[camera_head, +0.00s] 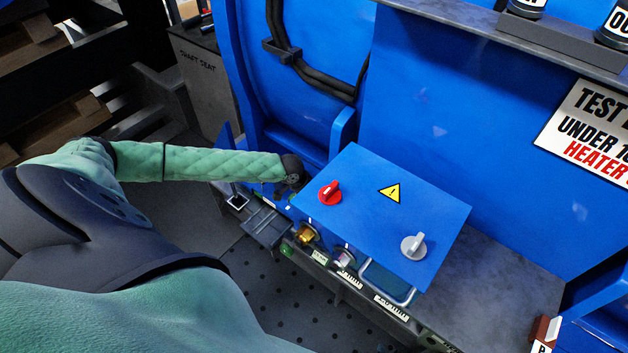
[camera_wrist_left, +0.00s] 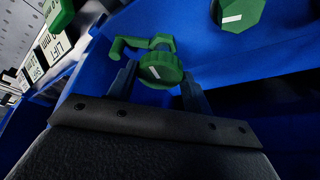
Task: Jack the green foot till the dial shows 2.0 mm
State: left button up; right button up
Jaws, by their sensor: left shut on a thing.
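In the left wrist view my left gripper (camera_wrist_left: 158,88) is shut on a round green knob (camera_wrist_left: 160,68) with a white mark on its face. A green hooked piece (camera_wrist_left: 132,44) sits just behind this knob. A second green knob (camera_wrist_left: 240,14), also with a white mark, is at the top right, apart from the fingers. In the head view my left arm reaches to the left end of the blue box, and the fingers and green foot are hidden there. No dial reading can be made out. My right gripper is in neither view.
The blue box (camera_head: 430,205) carries a red knob (camera_head: 330,192), a grey knob (camera_head: 413,246) and a warning sign. A tall blue housing (camera_head: 460,110) stands behind. A label reading LIFT (camera_wrist_left: 57,46) is at the left of the wrist view. Bare bench (camera_head: 500,290) lies right of the box.

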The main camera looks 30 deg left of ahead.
pick_arm(q)
jog(key=shift+m+g+h, duration=0.3)
jog(key=shift+m, duration=0.6)
jog(key=shift+w+a+m+g, duration=0.15)
jog(key=shift+m+g, duration=0.15)
jog(key=shift+m, duration=1)
jog(key=m+g, duration=0.1)
jog(key=m+b, duration=0.1)
jog(key=m, duration=0.1)
jog(key=shift+w+f+m+g+h, duration=0.1)
jog(key=shift+w+m+g+h, duration=0.05)
jog(key=shift+m+g+h, duration=0.2)
jog(key=shift+m+g+b, duration=0.4)
jog(key=shift+m+g, duration=0.05)
jog(key=shift+m, duration=0.6)
jog(key=shift+w+m+g, duration=0.1)
jog(key=shift+m+g, duration=0.2)
jog(key=shift+m, duration=0.5)
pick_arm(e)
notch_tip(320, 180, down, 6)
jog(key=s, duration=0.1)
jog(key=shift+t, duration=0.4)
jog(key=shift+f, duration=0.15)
